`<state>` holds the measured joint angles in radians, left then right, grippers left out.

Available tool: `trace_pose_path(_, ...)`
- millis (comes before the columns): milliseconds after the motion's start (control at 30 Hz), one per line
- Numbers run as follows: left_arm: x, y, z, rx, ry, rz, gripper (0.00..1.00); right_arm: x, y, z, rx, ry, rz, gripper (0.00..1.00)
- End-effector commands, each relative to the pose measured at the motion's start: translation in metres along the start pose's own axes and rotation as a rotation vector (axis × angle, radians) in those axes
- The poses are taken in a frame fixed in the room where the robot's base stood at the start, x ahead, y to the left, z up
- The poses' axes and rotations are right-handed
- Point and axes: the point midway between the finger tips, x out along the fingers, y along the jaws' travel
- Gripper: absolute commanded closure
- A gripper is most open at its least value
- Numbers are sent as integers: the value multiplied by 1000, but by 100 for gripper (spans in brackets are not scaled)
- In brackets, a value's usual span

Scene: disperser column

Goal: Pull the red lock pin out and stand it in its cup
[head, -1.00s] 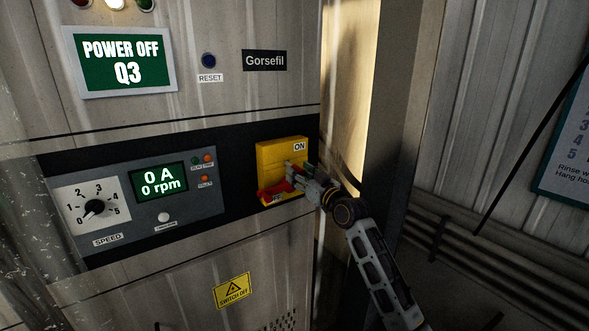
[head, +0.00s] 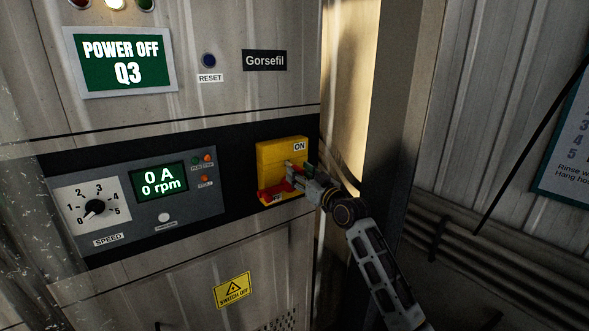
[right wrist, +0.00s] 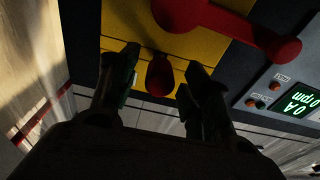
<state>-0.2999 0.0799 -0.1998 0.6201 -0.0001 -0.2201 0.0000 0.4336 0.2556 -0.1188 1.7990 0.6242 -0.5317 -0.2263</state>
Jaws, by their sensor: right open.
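The red lock pin shows in the right wrist view as a dark red rounded knob (right wrist: 160,76) at the yellow switch box (right wrist: 125,20). My right gripper (right wrist: 160,68) is open, with one finger on each side of the knob and a visible gap to each. In the head view the right gripper (head: 298,175) is at the lower right of the yellow box (head: 272,157) and covers part of it; the pin is hard to make out there. A red switch handle (right wrist: 228,24) is beside the knob; it also shows in the head view (head: 270,193). No cup is in view. My left gripper is not in view.
Left of the switch box are a display reading 0 A, 0 rpm (head: 158,178) and a speed dial (head: 95,207). A screen above reads POWER OFF Q3 (head: 126,62). A dark upright post (head: 392,110) stands right of the cabinet, close to my right arm.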

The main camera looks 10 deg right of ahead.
Motion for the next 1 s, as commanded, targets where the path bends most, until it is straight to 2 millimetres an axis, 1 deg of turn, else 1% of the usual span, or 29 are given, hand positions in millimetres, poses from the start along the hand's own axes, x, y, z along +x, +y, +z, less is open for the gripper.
trace_pose_path(467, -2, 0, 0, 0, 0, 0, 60, 0, 0, 0, 1, 0, 0, 52)
trace_pose_path(500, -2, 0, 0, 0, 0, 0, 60, 0, 0, 0, 1, 0, 0, 53)
trace_pose_path(867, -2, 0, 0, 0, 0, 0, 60, 0, 0, 0, 0, 0, 0, 99)
trace_pose_path(1000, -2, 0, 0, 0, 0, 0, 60, 0, 0, 0, 0, 0, 0, 100)
